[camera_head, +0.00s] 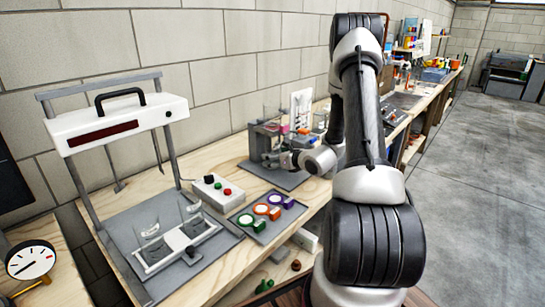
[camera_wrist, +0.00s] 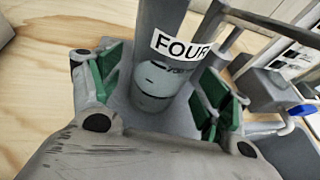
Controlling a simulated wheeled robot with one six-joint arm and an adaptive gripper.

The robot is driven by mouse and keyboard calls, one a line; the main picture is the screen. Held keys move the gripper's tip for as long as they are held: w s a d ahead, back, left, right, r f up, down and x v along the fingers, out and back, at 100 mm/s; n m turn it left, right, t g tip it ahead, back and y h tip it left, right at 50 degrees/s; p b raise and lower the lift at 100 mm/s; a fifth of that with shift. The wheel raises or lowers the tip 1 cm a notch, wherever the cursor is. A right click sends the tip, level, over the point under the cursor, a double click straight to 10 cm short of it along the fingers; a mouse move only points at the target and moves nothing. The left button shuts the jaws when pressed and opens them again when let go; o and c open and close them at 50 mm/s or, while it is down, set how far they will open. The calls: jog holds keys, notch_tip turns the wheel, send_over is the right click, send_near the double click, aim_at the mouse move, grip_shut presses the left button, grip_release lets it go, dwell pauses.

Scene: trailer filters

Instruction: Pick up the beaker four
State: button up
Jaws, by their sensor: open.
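Beaker four (camera_wrist: 153,84) is a clear glass cylinder in the wrist view, standing in front of a grey post that carries a white label (camera_wrist: 181,48) reading "FOUR". My gripper (camera_wrist: 157,90) is open, with one green-padded finger on the left of the beaker and the other on the right. Gaps seem to show between the pads and the glass; contact cannot be told for sure. In the head view my gripper (camera_head: 272,160) is low at the grey stand (camera_head: 268,130) on the bench. The beaker there is too small to make out.
A tray of coloured rings (camera_head: 267,216) and a button box (camera_head: 217,192) lie nearer on the wooden bench. A white-topped frame (camera_head: 115,122) and a dial gauge (camera_head: 30,262) stand at left. In the wrist view, grey equipment with a blue knob (camera_wrist: 303,110) is close on the right.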

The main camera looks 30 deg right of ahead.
jog(key=shift+x, duration=1.15)
jog(key=c, duration=1.2)
jog(key=shift+r, duration=0.25)
